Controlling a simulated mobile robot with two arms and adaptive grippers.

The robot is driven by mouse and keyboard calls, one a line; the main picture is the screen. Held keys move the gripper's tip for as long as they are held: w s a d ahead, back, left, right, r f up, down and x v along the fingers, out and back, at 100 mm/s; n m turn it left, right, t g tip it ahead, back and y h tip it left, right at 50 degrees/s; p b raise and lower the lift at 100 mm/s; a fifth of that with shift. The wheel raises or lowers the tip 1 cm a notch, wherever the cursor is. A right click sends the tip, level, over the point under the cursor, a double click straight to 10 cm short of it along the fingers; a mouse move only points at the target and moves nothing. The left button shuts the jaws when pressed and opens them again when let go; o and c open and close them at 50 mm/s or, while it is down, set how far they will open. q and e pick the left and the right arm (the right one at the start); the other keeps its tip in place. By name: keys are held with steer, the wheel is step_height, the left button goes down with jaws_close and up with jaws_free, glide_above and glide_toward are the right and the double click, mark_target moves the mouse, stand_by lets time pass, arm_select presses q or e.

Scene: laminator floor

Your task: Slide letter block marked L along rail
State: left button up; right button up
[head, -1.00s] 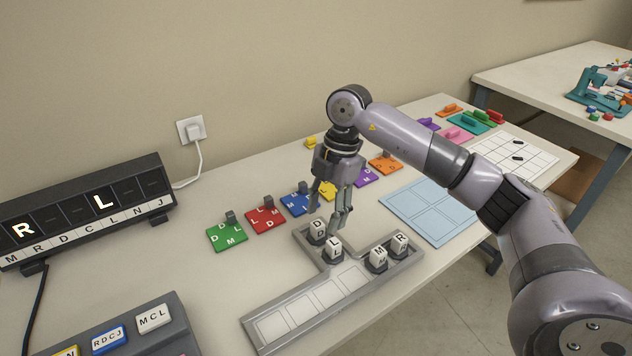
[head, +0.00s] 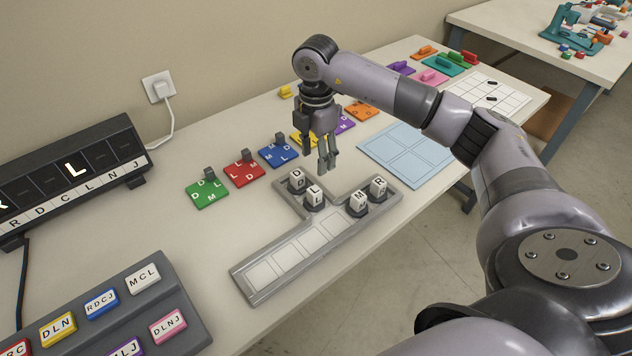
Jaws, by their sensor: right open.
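The white letter block marked L (head: 314,194) stands in the grey rail tray (head: 243,286), at the junction of its short branch and long channel. The block marked D (head: 297,180) stands just behind it in the branch. Blocks M (head: 359,201) and R (head: 378,187) stand at the right end of the channel. My right gripper (head: 327,166) is open and empty, pointing down above and behind the L and D blocks, apart from them. The cells left of the L block are empty. My left gripper is not in view.
A black display (head: 75,185) at the left shows a lit L. A grey button panel (head: 180,300) stands at the front left. Coloured letter tiles, such as the green one (head: 207,194), lie behind the tray. A light blue grid mat (head: 405,150) lies to the right.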

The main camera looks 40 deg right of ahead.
mark_target(316, 188)
step_height(316, 188, down, 13)
steer(key=shift+r+p, duration=0.2)
steer(key=shift+p, duration=0.6)
steer(key=shift+c, duration=0.5)
jaws_close()
